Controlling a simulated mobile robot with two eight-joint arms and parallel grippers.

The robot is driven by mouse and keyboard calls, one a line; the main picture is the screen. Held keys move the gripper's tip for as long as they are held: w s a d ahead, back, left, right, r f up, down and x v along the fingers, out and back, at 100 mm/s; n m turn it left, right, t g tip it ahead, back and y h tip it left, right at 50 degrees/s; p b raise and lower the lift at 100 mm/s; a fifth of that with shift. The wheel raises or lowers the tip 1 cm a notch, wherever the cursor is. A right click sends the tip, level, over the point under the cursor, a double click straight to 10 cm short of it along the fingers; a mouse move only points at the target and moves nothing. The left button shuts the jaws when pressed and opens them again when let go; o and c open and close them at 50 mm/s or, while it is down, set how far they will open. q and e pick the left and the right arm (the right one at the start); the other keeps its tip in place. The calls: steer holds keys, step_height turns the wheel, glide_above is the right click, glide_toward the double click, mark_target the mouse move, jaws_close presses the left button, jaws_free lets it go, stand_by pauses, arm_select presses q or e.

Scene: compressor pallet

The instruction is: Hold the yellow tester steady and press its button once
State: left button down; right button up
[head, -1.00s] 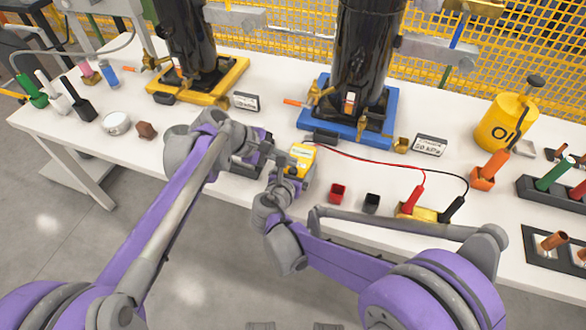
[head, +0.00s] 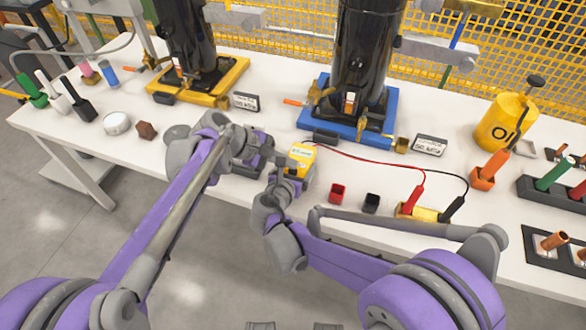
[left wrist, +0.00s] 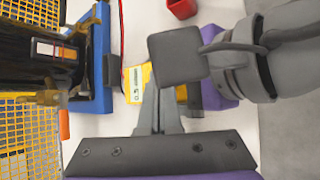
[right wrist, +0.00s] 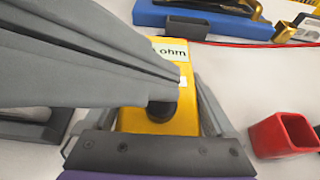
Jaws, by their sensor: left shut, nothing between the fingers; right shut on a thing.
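The yellow tester (head: 302,155) sits at the table's front edge, with a white label partly reading "ohm" in the right wrist view (right wrist: 168,126). My right gripper (head: 291,180) is shut around its sides. A dark round button (right wrist: 162,110) shows on the tester's top face. My left gripper (head: 280,160) is shut and empty, its fingers reaching over the tester from the left. In the right wrist view its fingertips (right wrist: 165,92) are right at the button and partly cover it; I cannot tell whether they touch. The tester also shows behind the left fingers in the left wrist view (left wrist: 138,84).
Red and black leads run from the tester to probes (head: 412,200) at the right. A red cup (head: 338,193) and a black cup (head: 371,203) stand just right of it. The blue pump base (head: 345,125) is behind. A brown block (head: 147,130) lies left.

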arm_select(q)
steer(key=shift+f, duration=0.5)
stand_by(0.5)
steer(key=shift+r, duration=1)
steer(key=shift+r, duration=2.5)
arm_select(e)
steer(key=o, duration=1.4)
steer(key=shift+o, duration=0.2)
